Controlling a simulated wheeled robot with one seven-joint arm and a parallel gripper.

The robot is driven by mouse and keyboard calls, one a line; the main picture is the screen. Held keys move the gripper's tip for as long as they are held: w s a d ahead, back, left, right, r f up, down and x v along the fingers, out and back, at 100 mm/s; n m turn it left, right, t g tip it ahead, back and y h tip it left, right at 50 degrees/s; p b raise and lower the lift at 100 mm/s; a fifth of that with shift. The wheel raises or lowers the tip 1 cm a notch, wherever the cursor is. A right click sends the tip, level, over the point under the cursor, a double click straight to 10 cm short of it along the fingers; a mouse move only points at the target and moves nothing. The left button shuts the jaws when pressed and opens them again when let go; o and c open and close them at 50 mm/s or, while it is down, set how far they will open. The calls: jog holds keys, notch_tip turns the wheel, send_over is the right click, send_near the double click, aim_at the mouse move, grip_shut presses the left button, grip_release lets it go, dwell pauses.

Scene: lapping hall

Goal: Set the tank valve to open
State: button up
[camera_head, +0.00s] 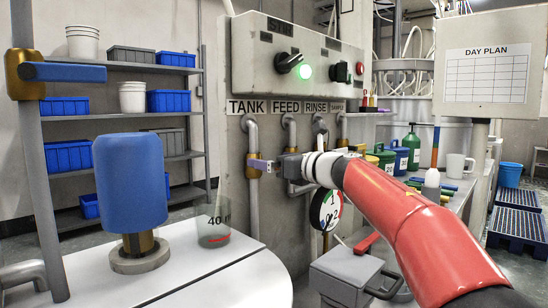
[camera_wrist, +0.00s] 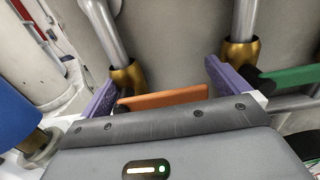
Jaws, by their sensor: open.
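The tank valve has a brass body (camera_head: 254,165) on the leftmost panel pipe, below the TANK label (camera_head: 250,107). In the wrist view, the left pipe's brass body (camera_wrist: 125,77) carries an orange lever (camera_wrist: 165,98) that points right, across the pipe. This appears to be the tank valve. My gripper (camera_head: 268,164) is at the valve in the head view and hides the lever there. In the wrist view my gripper (camera_wrist: 160,88) is open, with purple fingertips on either side of the lever. I cannot tell whether either finger touches it.
A second brass valve (camera_wrist: 240,53) with a green lever (camera_wrist: 288,77) stands close to the right fingertip. A white round tank top (camera_head: 200,265) with a blue cylinder (camera_head: 132,185) and a clear cup (camera_head: 212,225) is at front left. A dial gauge (camera_head: 325,210) hangs below my arm.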

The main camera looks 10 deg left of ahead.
jog(key=shift+w+a, duration=0.1)
jog(key=shift+a, duration=0.1)
jog(key=c, duration=1.2)
jog(key=shift+c, duration=0.2)
